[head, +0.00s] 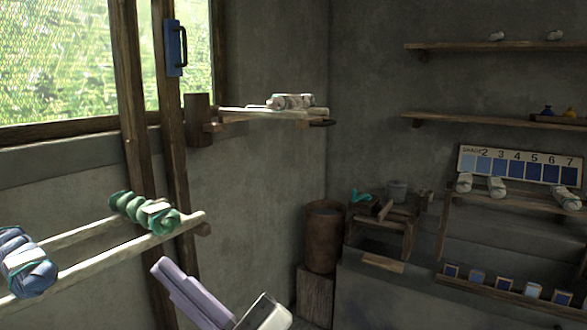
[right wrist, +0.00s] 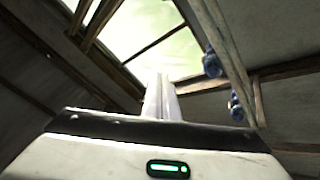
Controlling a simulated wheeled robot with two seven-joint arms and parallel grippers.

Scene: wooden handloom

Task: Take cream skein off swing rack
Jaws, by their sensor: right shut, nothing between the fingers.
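The cream skein (head: 293,101) lies on the small wooden rack (head: 262,116), which juts out to the right from a dark wooden block at the window corner. A dark handle shows at the rack's right end. My right gripper (head: 163,267) is low in the head view, below and left of the rack and well apart from the skein. Its pale fingers are shut together and empty. They also show shut in the right wrist view (right wrist: 160,90), pointing up toward the window, with no cream skein visible there. My left gripper is out of view.
A pale two-bar rack (head: 110,258) holds a green skein (head: 145,212) and a blue skein (head: 25,262), close left of my right gripper. Wooden posts (head: 170,150) stand behind it. Shelves and a numbered shade board (head: 520,165) are at right.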

